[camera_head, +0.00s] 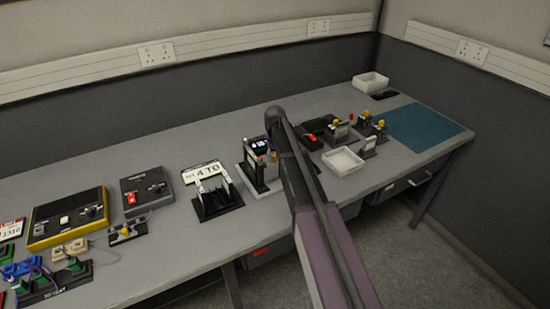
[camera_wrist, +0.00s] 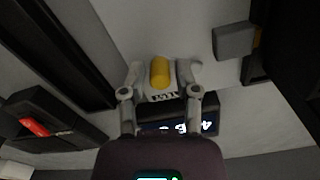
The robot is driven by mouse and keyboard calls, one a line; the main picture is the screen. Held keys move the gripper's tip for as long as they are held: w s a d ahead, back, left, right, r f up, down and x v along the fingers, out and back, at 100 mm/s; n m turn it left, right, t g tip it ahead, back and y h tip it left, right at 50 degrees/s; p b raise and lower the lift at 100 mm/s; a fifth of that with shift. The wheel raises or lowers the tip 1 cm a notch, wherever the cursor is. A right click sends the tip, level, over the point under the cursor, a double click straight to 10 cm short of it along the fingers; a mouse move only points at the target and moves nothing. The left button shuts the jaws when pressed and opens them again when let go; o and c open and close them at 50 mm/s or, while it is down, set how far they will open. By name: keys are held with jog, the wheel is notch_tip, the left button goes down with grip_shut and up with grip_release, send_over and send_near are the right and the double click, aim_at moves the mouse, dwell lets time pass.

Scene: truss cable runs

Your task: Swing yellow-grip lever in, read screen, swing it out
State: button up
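The yellow grip (camera_wrist: 160,72) of a lever shows in the wrist view between the two fingertips of my gripper (camera_wrist: 161,76). The fingers stand apart with a small gap on each side of the grip, so the gripper looks open around it. Below the grip is a small marked label. A dark screen (camera_wrist: 180,128) with light digits lies just beyond, upside down and partly covered by my gripper, so I cannot read it fully. In the head view the lit screen (camera_head: 259,144) stands on a device mid-bench. My arm hides part of that device and my gripper there.
A white tray (camera_head: 343,161) and several small lever fixtures (camera_head: 340,131) stand right of my arm. A black stand with a plate (camera_head: 204,172) is to the left, then a grey box with a red switch (camera_head: 146,188). A teal mat (camera_head: 425,127) lies clear at right.

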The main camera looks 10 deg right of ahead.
grip_shut()
jog(key=shift+s, duration=0.1)
jog(key=shift+s+a+m, duration=0.1)
jog(key=shift+s+m, duration=0.1)
jog(key=shift+m, duration=0.5)
jog(key=shift+s+m, duration=0.15)
jog(key=shift+m, duration=0.55)
jog(key=o, duration=0.5)
grip_release()
jog(key=shift+o, duration=0.2)
